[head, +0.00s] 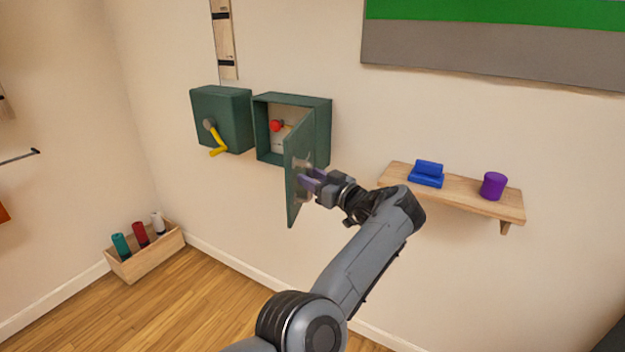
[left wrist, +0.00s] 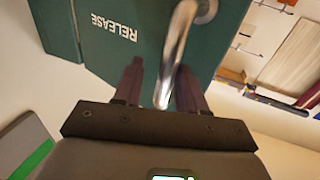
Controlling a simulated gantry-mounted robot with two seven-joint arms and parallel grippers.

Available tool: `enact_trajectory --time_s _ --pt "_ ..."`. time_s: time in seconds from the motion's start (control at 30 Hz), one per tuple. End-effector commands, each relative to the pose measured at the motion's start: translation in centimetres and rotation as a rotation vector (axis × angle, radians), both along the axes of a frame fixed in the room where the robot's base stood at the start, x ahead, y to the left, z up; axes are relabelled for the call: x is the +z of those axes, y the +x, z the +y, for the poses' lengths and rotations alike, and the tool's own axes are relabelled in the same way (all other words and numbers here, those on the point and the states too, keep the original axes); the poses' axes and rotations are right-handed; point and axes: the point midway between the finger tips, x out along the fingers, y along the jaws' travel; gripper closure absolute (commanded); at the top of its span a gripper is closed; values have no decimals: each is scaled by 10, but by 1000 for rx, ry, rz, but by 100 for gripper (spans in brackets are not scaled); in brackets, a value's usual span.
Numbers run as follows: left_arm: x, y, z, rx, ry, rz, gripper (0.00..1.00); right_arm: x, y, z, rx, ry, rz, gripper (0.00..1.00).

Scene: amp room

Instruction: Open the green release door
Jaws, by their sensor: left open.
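The green release door (head: 299,170) stands swung open from its green wall box (head: 321,120), which shows a red knob (head: 276,126) inside. In the left wrist view the door (left wrist: 112,42) bears the word RELEASE. Its silver bar handle (left wrist: 176,50) passes between the two fingers of my left gripper (left wrist: 160,88). In the head view my left gripper (head: 308,182) is at the door's outer face, with its jaws open around the handle. The gripper hides part of the handle in the head view. My right gripper is not in view.
A second green box (head: 225,115) with a yellow crank (head: 215,139) is left of the open box. A wooden shelf (head: 460,192) at right holds a blue block (head: 427,174) and purple cylinder (head: 494,186). A wooden bin (head: 148,254) with bottles stands on the floor at left.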

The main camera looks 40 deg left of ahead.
Motion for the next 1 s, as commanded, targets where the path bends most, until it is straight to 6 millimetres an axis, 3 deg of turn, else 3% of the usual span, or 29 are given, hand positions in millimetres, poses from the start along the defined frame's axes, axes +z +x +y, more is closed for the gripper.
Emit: enact_trajectory --time_s 0.17,0.6,1.0 --pt "1 -1 -15 -2 0 0 59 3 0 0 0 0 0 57" --pt "-1 -9 -86 -2 -4 0 59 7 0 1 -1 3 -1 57" --pt "-1 -12 -107 0 -2 0 59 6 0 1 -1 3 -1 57"
